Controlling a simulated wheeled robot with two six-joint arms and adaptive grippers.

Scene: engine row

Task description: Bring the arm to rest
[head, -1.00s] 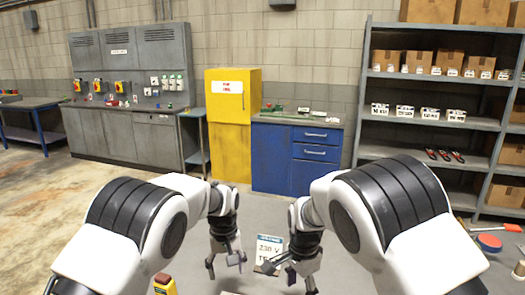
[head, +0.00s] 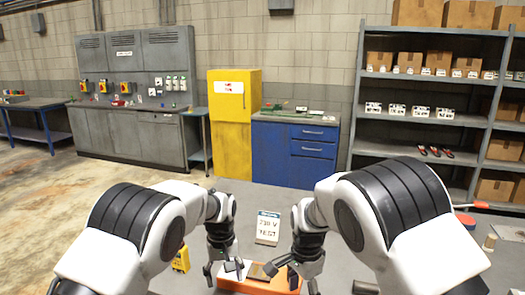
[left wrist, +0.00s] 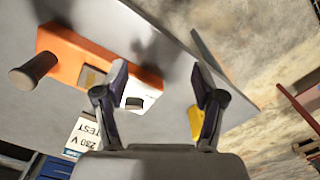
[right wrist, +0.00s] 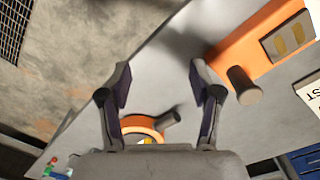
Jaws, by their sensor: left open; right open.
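My left gripper (head: 223,270) hangs over the grey table with its jaws pointing down. In the left wrist view its jaws (left wrist: 160,85) are apart with nothing between them. My right gripper (head: 290,279) hangs beside it, also pointing down. In the right wrist view its jaws (right wrist: 160,82) are open and empty. Both arms are bent at the front, elbows high and outward. An orange box (head: 262,285) lies below and between the grippers. Its grey knob shows in the right wrist view (right wrist: 243,85). The grippers partly hide the box in the head view.
A "230 V TEST" card (head: 268,228) stands behind the box. A yellow device (head: 181,259) lies left of my left gripper. An orange ring-shaped thing (right wrist: 145,125) lies on the table. Beyond stand a yellow cabinet (head: 232,130), a blue cabinet (head: 270,155) and a shelf rack (head: 400,148).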

